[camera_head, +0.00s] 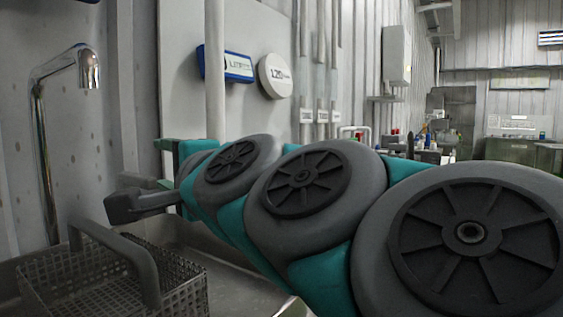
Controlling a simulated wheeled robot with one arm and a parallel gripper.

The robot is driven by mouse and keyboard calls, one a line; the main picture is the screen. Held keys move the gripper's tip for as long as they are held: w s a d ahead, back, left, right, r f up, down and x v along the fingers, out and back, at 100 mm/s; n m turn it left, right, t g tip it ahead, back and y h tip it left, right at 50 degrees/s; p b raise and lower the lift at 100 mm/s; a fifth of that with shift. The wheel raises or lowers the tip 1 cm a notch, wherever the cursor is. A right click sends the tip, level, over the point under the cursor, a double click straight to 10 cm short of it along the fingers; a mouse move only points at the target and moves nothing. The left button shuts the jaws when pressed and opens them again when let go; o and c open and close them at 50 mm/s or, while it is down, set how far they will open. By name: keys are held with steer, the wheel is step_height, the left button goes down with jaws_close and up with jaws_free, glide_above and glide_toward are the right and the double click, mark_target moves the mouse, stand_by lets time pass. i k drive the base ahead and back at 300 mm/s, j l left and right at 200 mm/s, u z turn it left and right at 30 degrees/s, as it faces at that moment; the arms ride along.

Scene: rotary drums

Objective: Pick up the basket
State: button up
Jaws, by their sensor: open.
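The basket (186,292) is a grey mesh basket with a thick dark handle arching over it. It sits at the lower left of the head view, and its lower part is cut off by the picture's bottom edge. My gripper (132,200) is at the end of my teal and grey arm, at the left centre. Its dark finger shows above the basket handle in the picture, with no visible contact. The gripper is open and appears empty. Its far side is partly hidden, and I cannot tell its exact distance from the handle.
A chrome faucet (42,130) curves up at the left by the grey wall. The basket stands in or by a grey basin-like surface (235,285). My arm fills the right and centre, hiding much behind it. Cluttered equipment (435,135) stands far back.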

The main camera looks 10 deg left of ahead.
mark_target(122, 273)
steer(key=k+l, duration=0.45)
steer(key=l, duration=0.3)
steer(key=k+l, duration=0.25)
steer(key=l, duration=0.1)
